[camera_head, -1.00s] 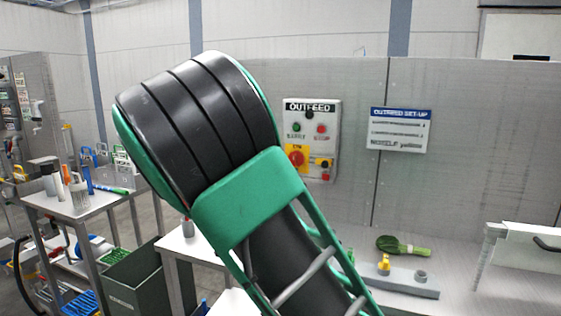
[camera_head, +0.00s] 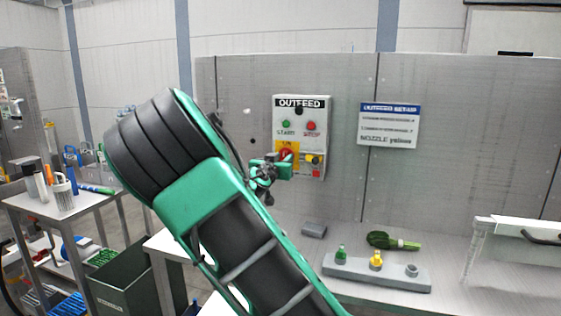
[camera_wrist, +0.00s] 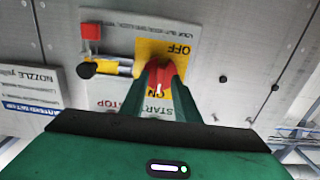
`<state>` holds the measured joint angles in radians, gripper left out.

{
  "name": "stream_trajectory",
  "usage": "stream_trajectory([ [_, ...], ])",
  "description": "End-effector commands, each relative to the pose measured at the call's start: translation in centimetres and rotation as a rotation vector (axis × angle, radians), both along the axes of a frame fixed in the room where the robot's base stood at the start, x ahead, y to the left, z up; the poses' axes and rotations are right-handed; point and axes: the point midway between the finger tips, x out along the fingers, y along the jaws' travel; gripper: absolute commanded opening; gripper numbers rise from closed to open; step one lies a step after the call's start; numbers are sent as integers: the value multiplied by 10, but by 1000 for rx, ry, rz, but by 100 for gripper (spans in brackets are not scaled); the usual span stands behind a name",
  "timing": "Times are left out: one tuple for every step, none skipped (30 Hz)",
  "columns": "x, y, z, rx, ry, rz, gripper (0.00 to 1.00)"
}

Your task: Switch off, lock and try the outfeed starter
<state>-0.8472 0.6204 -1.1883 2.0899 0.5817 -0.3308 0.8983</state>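The outfeed starter box (camera_head: 301,120) is on the grey wall panel, with a green START button (camera_head: 286,124) and a red STOP button (camera_head: 311,126). Its red rotary switch (camera_wrist: 160,76) sits on a yellow plate (camera_wrist: 180,30) marked OFF and ON. The switch's pale mark is at the ON side. My gripper (camera_wrist: 161,82) is at the switch, one green finger on each side of it. I cannot tell whether the fingers press on it. Beside the switch are a yellow fitting with a black knob (camera_wrist: 87,69) and a red square (camera_wrist: 90,32). No padlock is clearly recognisable.
A white and blue notice (camera_head: 389,126) is right of the box. Below, the bench holds a grey rack (camera_head: 345,272) with coloured fittings, a dark green bundle (camera_head: 385,240) and a small grey block (camera_head: 314,230). A side table (camera_head: 85,204) with tools stands left.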

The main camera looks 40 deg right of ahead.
Motion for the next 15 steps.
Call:
stream_trajectory([
  [2, -2, 0, -1, 0, 0, 29],
  [2, -2, 0, 0, 0, 1, 29],
  [3, -3, 0, 0, 0, 1, 29],
  [3, -3, 0, 0, 0, 2, 29],
  [4, -3, 0, 0, 0, 2, 29],
  [4, -3, 0, 0, 0, 2, 29],
  [4, -3, 0, 0, 0, 2, 29],
  [4, -3, 0, 0, 0, 2, 29],
  [4, -3, 0, 0, 0, 2, 29],
  [4, -3, 0, 0, 0, 2, 29],
  [4, -3, 0, 0, 0, 2, 29],
  [3, -3, 0, 0, 0, 2, 19],
  [3, -3, 0, 0, 0, 2, 12],
  [3, -3, 0, 0, 0, 2, 5],
  [3, -3, 0, 0, 0, 2, 0],
])
